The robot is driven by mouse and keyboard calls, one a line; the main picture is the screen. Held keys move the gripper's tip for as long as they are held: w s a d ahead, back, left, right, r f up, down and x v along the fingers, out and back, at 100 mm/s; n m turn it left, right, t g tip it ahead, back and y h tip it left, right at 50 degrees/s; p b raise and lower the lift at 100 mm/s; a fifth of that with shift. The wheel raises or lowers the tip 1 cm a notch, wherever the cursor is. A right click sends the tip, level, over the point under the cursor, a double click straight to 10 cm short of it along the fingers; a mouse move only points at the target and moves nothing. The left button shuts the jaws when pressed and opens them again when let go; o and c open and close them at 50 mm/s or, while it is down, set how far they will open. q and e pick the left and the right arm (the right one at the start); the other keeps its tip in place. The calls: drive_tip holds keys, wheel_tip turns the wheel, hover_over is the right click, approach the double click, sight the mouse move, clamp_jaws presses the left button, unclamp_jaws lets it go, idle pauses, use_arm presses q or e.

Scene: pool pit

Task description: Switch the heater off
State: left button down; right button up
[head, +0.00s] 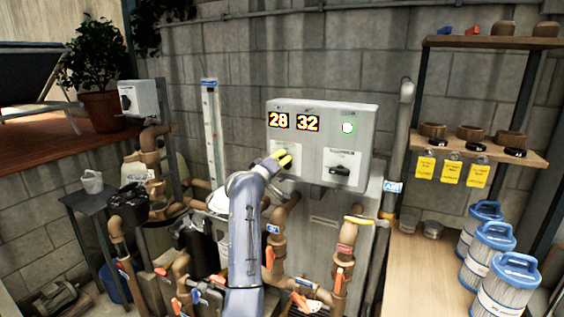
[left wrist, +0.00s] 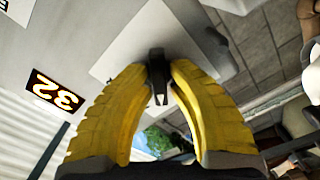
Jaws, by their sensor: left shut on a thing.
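The heater's grey control box (head: 310,150) is on the block wall in the middle of the head view. It shows two lit displays, 28 (head: 278,121) and 32 (head: 308,123), and a lit green lamp (head: 348,127). A dark switch (head: 340,170) sits on its lower right face. My left gripper (head: 284,159) is at the lower left face. In the left wrist view its yellow fingers (left wrist: 160,84) are shut on a small dark knob (left wrist: 157,56) in front of a white label (left wrist: 130,45). The fingers hide this knob in the head view. My right gripper is not in view.
Pipes with red-handled valves (head: 338,282) crowd the space below the box. A shelf (head: 470,145) with yellow tags and a bench with blue-topped filter cartridges (head: 487,255) stand at the right. A grey switch box (head: 139,98) is at the left.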

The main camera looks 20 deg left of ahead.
use_arm(q)
drive_tip(key=n, duration=0.3)
drive_tip(key=shift+n, duration=0.3)
drive_tip(key=shift+a+f+n, duration=0.1)
drive_tip(key=shift+n, duration=1.7)
drive_tip(key=c, duration=1.4)
unclamp_jaws()
drive_tip(key=shift+c, duration=0.2)
drive_tip(key=shift+f, duration=0.1)
drive_tip(key=s+a, duration=0.1)
drive_tip(key=s, duration=1)
drive_tip(key=shift+s+a, duration=0.35)
drive_tip(key=shift+s, duration=0.05)
